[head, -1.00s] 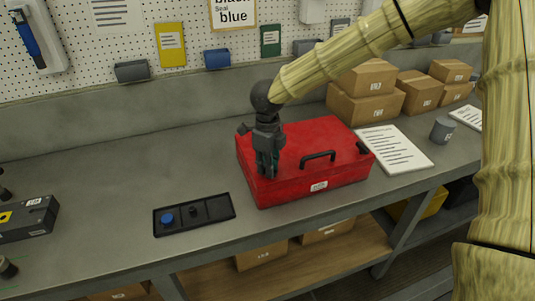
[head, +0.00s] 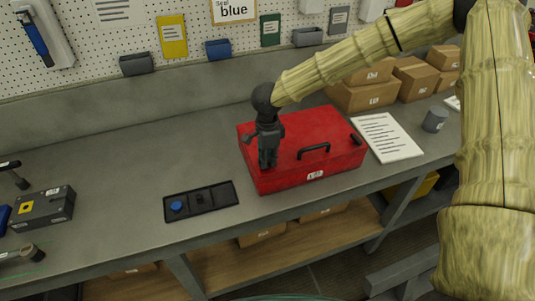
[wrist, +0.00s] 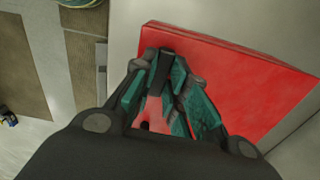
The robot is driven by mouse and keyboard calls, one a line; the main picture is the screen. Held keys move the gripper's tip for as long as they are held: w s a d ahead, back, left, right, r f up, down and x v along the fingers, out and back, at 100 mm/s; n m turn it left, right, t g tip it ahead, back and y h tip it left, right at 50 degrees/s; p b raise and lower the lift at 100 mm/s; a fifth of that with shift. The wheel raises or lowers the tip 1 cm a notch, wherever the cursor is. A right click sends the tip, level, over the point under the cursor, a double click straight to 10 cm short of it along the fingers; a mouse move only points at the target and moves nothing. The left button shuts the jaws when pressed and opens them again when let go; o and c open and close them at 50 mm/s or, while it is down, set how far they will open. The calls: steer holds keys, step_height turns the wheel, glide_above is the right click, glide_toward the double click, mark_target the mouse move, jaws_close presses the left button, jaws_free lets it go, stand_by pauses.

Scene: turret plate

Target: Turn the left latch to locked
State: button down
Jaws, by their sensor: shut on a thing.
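A red toolbox (head: 335,165) stands on the bench, with a black handle (head: 314,150) on its lid. The right latch (head: 355,140), small and black, shows at the lid's right end. My gripper (head: 268,163) points down at the left end of the toolbox and covers the left latch in the head view. In the wrist view my gripper (wrist: 163,58) has its teal-padded fingers closed on the dark left latch (wrist: 159,68), near the edge of the red toolbox (wrist: 225,75). The latch's angle is mostly hidden by the fingers.
A black tray (head: 222,197) with a blue round piece (head: 177,207) lies left of the toolbox. A printed sheet (head: 388,138), a grey cup (head: 435,119) and cardboard boxes (head: 362,95) are to the right.

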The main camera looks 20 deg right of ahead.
steer(key=shift+n, duration=0.4)
steer(key=c, duration=1.4)
jaws_free()
steer(key=shift+r, duration=0.1)
step_height(320, 180, up, 12)
